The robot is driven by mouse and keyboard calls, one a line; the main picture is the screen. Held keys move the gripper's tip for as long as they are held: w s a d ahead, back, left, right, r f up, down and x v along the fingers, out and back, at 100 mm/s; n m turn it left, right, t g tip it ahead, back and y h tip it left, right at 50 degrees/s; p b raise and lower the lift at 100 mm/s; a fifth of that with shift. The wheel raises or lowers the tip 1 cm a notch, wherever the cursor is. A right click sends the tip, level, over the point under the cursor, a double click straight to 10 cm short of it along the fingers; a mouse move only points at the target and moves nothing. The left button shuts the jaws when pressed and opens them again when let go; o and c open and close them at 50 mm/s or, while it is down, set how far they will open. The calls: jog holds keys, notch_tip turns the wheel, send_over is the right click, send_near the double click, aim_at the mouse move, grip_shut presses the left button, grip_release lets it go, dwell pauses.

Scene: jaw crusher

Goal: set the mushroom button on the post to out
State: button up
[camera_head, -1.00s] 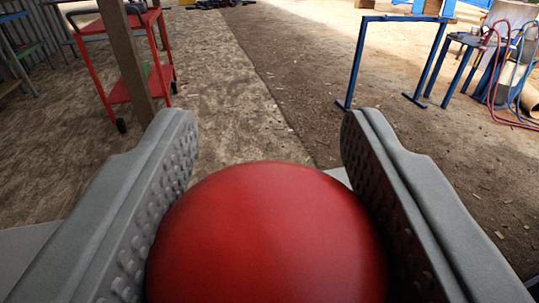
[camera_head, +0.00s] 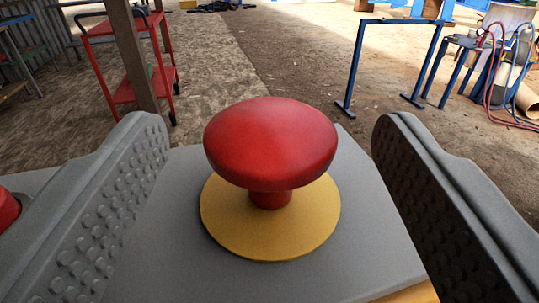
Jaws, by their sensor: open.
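The red mushroom button (camera_head: 270,140) stands in the middle of the view. A short red stem shows between its cap and a round yellow plate (camera_head: 222,220) on a grey box top (camera_head: 165,255). My gripper (camera_head: 270,140) is open, with one studded grey finger at the left and one at the right. Both fingers are clear of the cap, with a gap on each side. The post under the box is hidden.
Part of another red thing (camera_head: 8,208) shows at the left edge, behind the left finger. A yellow patch (camera_head: 408,294) shows at the bottom right of the box. Beyond are a red trolley (camera_head: 125,90), a wooden upright (camera_head: 133,60) and a blue metal frame (camera_head: 355,65) on open ground.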

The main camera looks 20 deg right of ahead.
jog(key=v, duration=1.2)
jog(key=s+a+r+n+y, duration=0.1)
jog(key=s+a+r+y, duration=0.2)
jog(key=s, duration=0.7)
jog(key=s+a+r+n, duration=0.1)
jog(key=s+a+r, duration=0.3)
jog(key=s, duration=0.5)
jog(key=s+a+n+y, duration=0.1)
jog(key=s+a, duration=0.1)
jog(key=s, duration=1.7)
jog(key=shift+s+y, duration=0.3)
dwell(1.5)
